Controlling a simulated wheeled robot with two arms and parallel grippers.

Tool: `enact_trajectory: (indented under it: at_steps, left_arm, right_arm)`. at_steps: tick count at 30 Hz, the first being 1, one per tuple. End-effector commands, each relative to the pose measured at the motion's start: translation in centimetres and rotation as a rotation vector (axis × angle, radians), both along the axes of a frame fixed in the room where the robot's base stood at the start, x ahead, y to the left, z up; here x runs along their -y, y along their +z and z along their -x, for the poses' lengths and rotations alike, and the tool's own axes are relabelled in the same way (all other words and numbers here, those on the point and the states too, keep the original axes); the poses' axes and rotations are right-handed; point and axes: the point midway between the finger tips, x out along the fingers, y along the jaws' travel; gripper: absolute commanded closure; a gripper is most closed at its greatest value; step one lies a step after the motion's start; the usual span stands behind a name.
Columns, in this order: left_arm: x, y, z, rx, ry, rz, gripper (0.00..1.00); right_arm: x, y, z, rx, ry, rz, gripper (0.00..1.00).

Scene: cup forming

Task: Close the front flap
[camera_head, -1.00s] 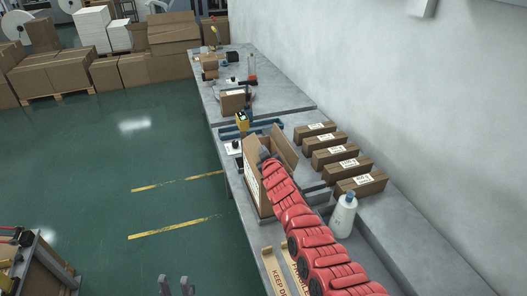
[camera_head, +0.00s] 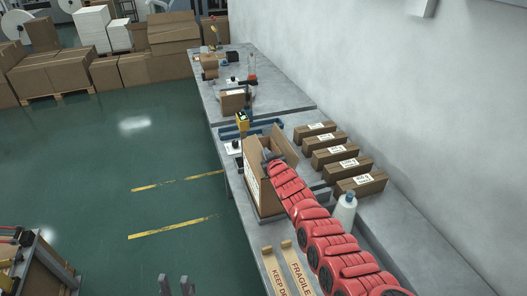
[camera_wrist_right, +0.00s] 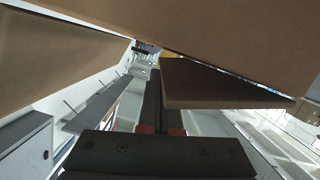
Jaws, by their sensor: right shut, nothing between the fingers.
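A cardboard box (camera_head: 257,186) stands on the grey workbench, its top open with flaps raised at the left (camera_head: 252,153) and right (camera_head: 285,146). The red right arm reaches to it from the lower right. My right gripper (camera_head: 267,157) is at the box's top opening, partly hidden by the arm. In the right wrist view its dark fingers (camera_wrist_right: 155,105) are together with nothing between them, and brown cardboard panels (camera_wrist_right: 225,85) are close beside and above them. Whether they touch is unclear. My left gripper (camera_head: 177,286) shows at the bottom edge, fingers apart and empty, away from the box.
Several small labelled boxes (camera_head: 341,170) line the bench by the wall. A white bottle (camera_head: 344,208) stands behind the right arm. Printed cardboard strips (camera_head: 287,268) lie at the near end. A yellow device (camera_head: 242,121) sits beyond the box.

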Motion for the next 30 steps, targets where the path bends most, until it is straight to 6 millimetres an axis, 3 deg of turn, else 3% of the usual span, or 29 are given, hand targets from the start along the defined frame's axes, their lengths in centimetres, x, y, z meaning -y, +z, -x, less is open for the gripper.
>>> enact_trajectory:
  at_steps: [15, 30]
  left_arm:
    - [0.0, -2.1, 0.0, 0.000, 0.000, 0.000, 0.65]
    - [0.0, -2.5, 0.0, 0.000, 0.000, 0.000, 0.65]
  right_arm:
    - [0.6, -1.4, -0.2, -0.067, -0.002, -0.213, 1.00]
    - [0.6, -1.4, -0.2, -0.080, -0.001, -0.258, 1.00]
